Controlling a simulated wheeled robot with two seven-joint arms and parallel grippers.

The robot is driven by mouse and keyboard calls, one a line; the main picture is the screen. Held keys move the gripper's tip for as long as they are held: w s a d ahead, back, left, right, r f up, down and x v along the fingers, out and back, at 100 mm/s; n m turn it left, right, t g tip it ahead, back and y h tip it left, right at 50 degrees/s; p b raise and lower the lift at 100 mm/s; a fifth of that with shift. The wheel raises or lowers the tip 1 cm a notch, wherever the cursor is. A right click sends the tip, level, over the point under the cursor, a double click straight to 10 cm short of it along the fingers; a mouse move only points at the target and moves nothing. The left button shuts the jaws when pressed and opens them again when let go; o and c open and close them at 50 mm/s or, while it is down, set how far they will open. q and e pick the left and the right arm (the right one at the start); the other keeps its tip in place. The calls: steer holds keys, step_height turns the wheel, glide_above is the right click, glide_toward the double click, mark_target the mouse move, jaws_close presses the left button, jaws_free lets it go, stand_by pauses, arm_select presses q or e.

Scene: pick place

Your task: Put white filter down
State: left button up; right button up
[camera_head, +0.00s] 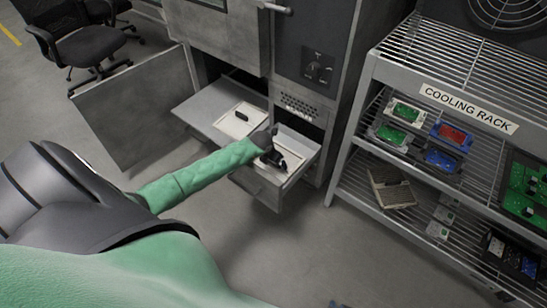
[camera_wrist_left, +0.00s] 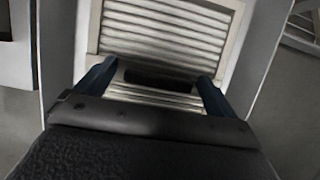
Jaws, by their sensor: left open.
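The white filter (camera_wrist_left: 170,32), with a pleated face, a pale frame and a dark handle slot (camera_wrist_left: 158,79), lies flat in the left wrist view. In the head view it lies in the pulled-out front drawer (camera_head: 268,190), mostly hidden by my left gripper (camera_head: 272,157). My left gripper also shows in the left wrist view (camera_wrist_left: 152,88), its two blue fingers spread apart on either side of the handle slot. Whether the fingers touch the filter is unclear. Only a small dark-blue tip, probably my right gripper (camera_head: 338,303), shows at the head view's bottom edge.
A second pale panel with a black handle (camera_head: 240,120) lies on the neighbouring pulled-out tray (camera_head: 205,105). An open cabinet door (camera_head: 135,115) stands left. The cooling rack (camera_head: 350,165) with circuit boards and a beige filter-like box (camera_head: 391,188) stands right. Floor in front is clear.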

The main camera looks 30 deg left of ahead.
arm_select(q)
steer(key=v, duration=1.2)
